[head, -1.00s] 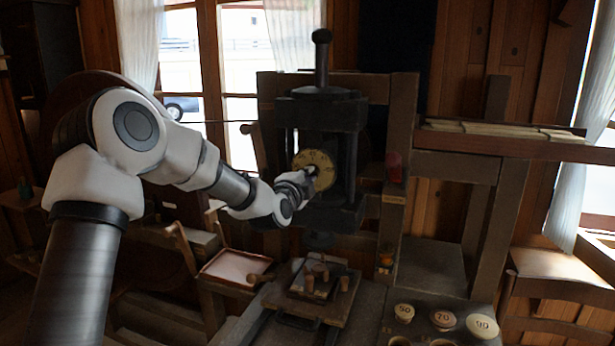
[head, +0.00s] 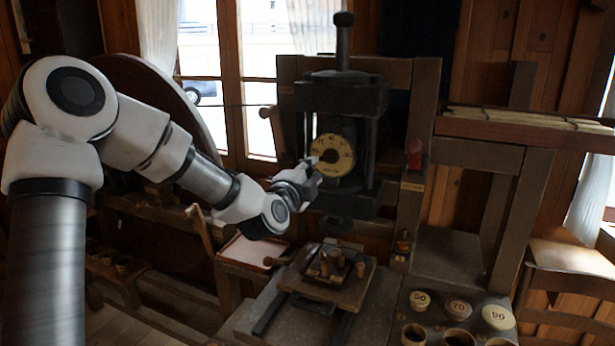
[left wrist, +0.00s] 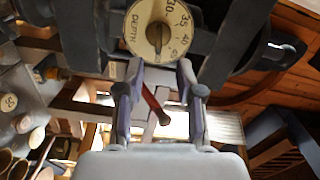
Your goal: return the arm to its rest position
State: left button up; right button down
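My left arm comes in from the left in the head view. Its gripper (head: 312,170) is in front of the black press (head: 346,100), at the lower left edge of the cream dial (head: 338,150). In the left wrist view the two fingers of my left gripper (left wrist: 160,68) stand apart with nothing held between them. The dial (left wrist: 150,18), marked DEPTH with numbers, and its dark centre knob (left wrist: 158,38) lie just beyond the fingertips. The knob looks clear of the fingers. My right gripper is not in view.
Below the gripper is a small wooden tray (head: 300,282) with several turned pieces. Round lids marked 50 (head: 420,300), 70 (head: 458,308) and 90 (head: 497,317) lie on the bench at the lower right. A red object (head: 414,152) is on the frame right of the press.

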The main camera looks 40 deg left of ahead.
pick_arm(q)
jog(key=v, duration=0.2)
jog(key=shift+s+d, duration=0.1)
jog(key=shift+s, duration=0.3)
